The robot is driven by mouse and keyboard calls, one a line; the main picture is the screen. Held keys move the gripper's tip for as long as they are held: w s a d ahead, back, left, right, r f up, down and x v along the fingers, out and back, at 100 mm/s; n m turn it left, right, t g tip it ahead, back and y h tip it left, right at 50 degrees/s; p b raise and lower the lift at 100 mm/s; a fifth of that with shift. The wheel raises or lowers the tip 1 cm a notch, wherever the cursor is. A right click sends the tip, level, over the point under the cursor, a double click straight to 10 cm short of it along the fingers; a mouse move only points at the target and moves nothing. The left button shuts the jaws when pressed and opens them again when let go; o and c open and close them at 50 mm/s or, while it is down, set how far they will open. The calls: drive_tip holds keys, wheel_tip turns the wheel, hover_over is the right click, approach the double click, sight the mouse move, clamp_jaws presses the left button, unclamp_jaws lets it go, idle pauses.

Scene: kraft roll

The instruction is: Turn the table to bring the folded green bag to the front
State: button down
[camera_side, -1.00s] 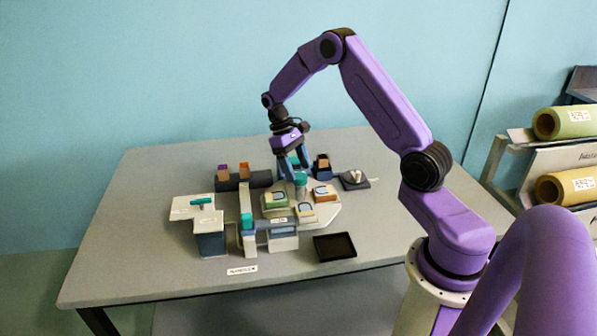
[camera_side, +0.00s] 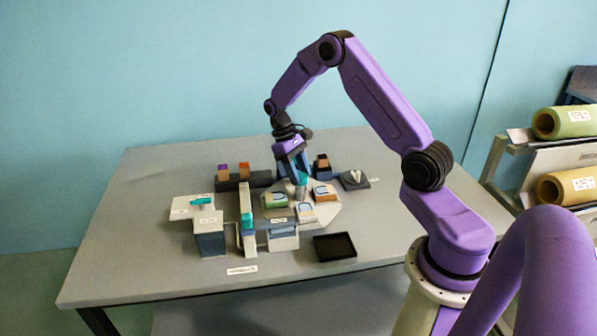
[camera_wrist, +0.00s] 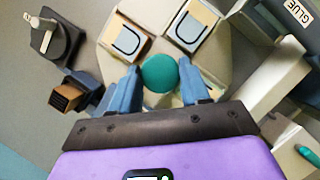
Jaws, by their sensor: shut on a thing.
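The pale turntable (camera_side: 328,211) stands mid-table with a teal knob (camera_side: 302,180) on it. The folded green bag (camera_side: 277,200) lies on its left side in the side view. An orange folded bag (camera_side: 323,193) lies on the right and a pale one (camera_side: 305,212) towards the front. My gripper (camera_side: 300,178) points down at the knob and is shut on it. In the wrist view the round knob top (camera_wrist: 159,73) sits between my two blue fingers. Two bags with dark U-shaped handles show there; the green bag is not clearly seen in that view.
A pale upright post (camera_side: 246,205) and a grey box (camera_side: 284,238) stand close to the turntable's left and front. A black tray (camera_side: 335,246) lies front right. A dark pad (camera_side: 354,180) is at right, and a dark rack (camera_side: 240,182) behind.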

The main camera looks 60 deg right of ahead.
drive_tip(key=shift+a+n, duration=0.1)
drive_tip(key=shift+n, duration=0.5)
drive_tip(key=shift+n+h, duration=0.8)
drive_tip(key=shift+n, duration=0.6)
drive_tip(key=shift+a+n+t+h, duration=0.1)
drive_tip(key=shift+n+t+h, duration=0.25)
drive_tip(key=shift+n, duration=0.85)
drive_tip(key=shift+a+n+t+h, duration=0.1)
drive_tip(key=shift+n+t+h, duration=0.25)
drive_tip(key=shift+n, duration=0.85)
drive_tip(key=shift+s+n+t+h, duration=0.1)
drive_tip(key=shift+n+t+h, duration=0.25)
drive_tip(key=shift+n, duration=0.85)
drive_tip(key=shift+n+t+h, duration=0.15)
drive_tip(key=shift+n+t, duration=0.3)
drive_tip(key=shift+n, duration=0.75)
drive_tip(key=shift+s+a+n+t, duration=0.1)
drive_tip(key=shift+n+t, duration=0.5)
drive_tip(key=shift+n, duration=1.1)
drive_tip(key=shift+n+t, duration=0.3)
drive_tip(key=shift+n, duration=0.3)
drive_tip(key=c, duration=0.5)
unclamp_jaws()
drive_tip(key=shift+c, duration=0.2)
drive_tip(key=shift+h, duration=0.3)
